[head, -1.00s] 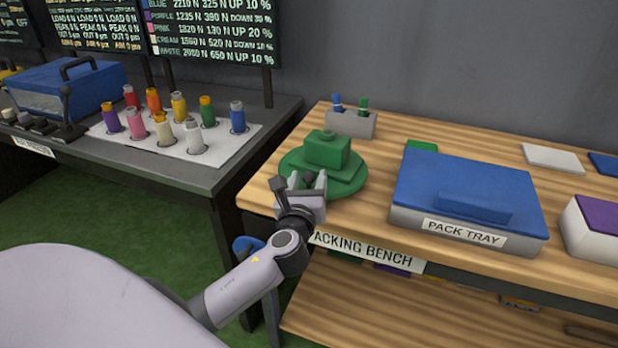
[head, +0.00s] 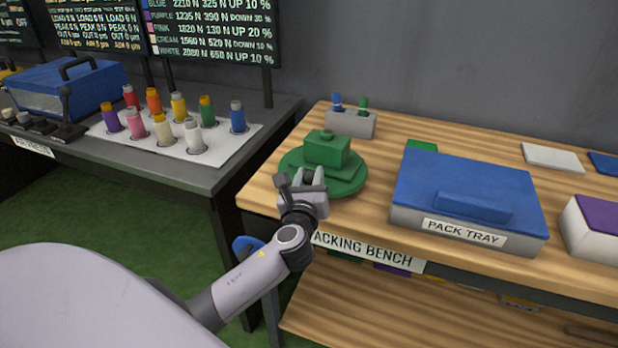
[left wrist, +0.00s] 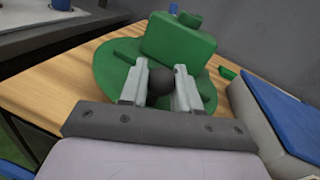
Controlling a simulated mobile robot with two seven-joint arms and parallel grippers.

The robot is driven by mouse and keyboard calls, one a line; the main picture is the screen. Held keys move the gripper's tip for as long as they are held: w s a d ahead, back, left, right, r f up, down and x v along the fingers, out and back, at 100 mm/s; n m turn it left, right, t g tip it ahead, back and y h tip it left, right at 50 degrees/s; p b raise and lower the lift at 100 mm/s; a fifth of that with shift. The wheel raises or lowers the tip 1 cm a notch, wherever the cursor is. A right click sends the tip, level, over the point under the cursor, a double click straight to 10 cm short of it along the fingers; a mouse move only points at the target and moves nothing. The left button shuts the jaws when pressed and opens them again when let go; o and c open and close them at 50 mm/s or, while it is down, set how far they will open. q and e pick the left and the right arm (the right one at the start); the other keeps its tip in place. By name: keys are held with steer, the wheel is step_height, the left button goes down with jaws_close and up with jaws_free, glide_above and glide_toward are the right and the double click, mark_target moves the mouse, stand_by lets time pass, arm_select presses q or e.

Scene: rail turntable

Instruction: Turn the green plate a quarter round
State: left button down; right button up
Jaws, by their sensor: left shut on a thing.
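The green plate (head: 348,185) is a round disc at the left end of the wooden bench. A green block (head: 327,149) with a small round top stands on it, on a flat green base. My left gripper (head: 313,177) is at the plate's near edge. In the left wrist view a dark round knob (left wrist: 162,80) is between its fingers, and the gripper is shut on it. The green plate (left wrist: 107,68) and block (left wrist: 178,45) lie just beyond the fingers. The gripper hides part of the plate's near rim. My right gripper is not in view.
A blue-lidded pack tray (head: 465,195) stands right of the plate. A grey holder (head: 350,124) with a blue and a green pen is behind it. A dark table (head: 200,175) with several coloured bottles stands to the left, across a gap.

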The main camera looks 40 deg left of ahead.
mark_target(337, 190)
arm_select(q)
steer(key=shift+w+d+f+n+g+y+b, duration=0.1)
steer(key=shift+w+d+n+g+y+b, duration=0.1)
steer(key=shift+d+n+g+y, duration=0.5)
steer(key=shift+w+d+n+g+y+b, duration=0.2)
steer(key=shift+d+n+g+y, duration=0.25)
steer(key=shift+y, duration=0.45)
steer(key=shift+w+d+n+g+y+b, duration=0.25)
steer(key=shift+d+n+g+y+b, duration=0.1)
steer(key=shift+n+g+y, duration=0.3)
steer(key=shift+w+d+n+g+y+b, duration=0.25)
steer(key=shift+d+n+g+y, duration=0.1)
steer(key=shift+n+g+y, duration=0.3)
steer(key=shift+w+d+n+g+y+b, duration=0.35)
steer(key=shift+n+g+y, duration=0.2)
steer(key=shift+g+y, duration=0.15)
steer(key=shift+w+d+n+g+y, duration=0.3)
steer(key=shift+n+g+y, duration=0.1)
steer(key=shift+n+g, duration=0.15)
steer(key=c, duration=0.9)
jaws_free()
steer(key=shift+o, duration=0.2)
steer(key=shift+b+v, duration=0.45)
steer(key=shift+v, duration=3.1)
